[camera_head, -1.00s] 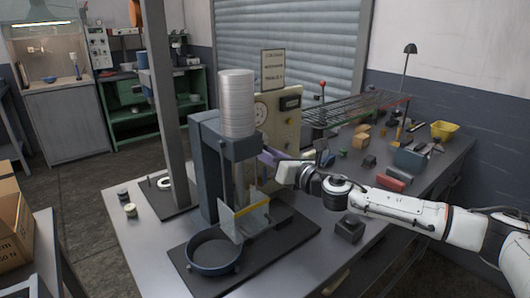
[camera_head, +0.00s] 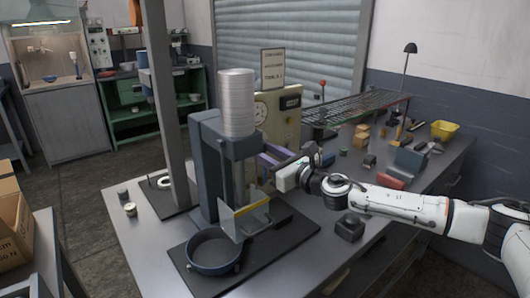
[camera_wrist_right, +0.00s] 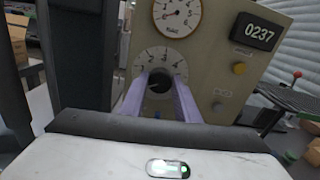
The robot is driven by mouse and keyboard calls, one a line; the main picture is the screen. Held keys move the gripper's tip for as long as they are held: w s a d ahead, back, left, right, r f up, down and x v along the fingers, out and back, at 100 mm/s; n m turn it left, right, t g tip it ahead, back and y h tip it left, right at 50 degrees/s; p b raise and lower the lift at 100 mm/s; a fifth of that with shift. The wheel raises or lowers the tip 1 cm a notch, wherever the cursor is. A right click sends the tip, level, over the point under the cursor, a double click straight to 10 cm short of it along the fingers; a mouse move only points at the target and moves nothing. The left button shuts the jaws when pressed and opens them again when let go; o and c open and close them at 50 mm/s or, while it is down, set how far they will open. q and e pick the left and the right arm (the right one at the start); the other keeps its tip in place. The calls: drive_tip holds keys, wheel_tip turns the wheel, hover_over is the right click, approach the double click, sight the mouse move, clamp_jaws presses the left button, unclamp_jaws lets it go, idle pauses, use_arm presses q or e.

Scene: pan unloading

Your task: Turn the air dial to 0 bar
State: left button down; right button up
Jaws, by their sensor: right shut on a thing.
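The control panel (camera_head: 285,121) is a beige upright box behind the blue press. In the right wrist view, the air dial (camera_wrist_right: 160,84) is a dark knob low on the panel (camera_wrist_right: 215,50), with a pale scale plate around it. The figures 2, 3 and 4 show on the scale; the rest is covered. My right gripper (camera_wrist_right: 160,88) has its two purple fingers on either side of the dial, shut on it. I cannot read the dial's pointer. In the head view the right gripper (camera_head: 270,160) reaches the panel from the right. My left gripper is not in view.
The press (camera_head: 207,165) stands close left of my right gripper. A blue ring-shaped pan (camera_head: 214,252) is in front. A dark block (camera_head: 349,227) lies on the table.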

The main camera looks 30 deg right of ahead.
drive_tip(key=o, duration=1)
drive_tip(key=shift+o, duration=0.2)
drive_tip(key=s+b, duration=0.4)
drive_tip(key=s, duration=0.6)
drive_tip(key=shift+s+d, duration=0.15)
drive_tip(key=shift+d, duration=0.25)
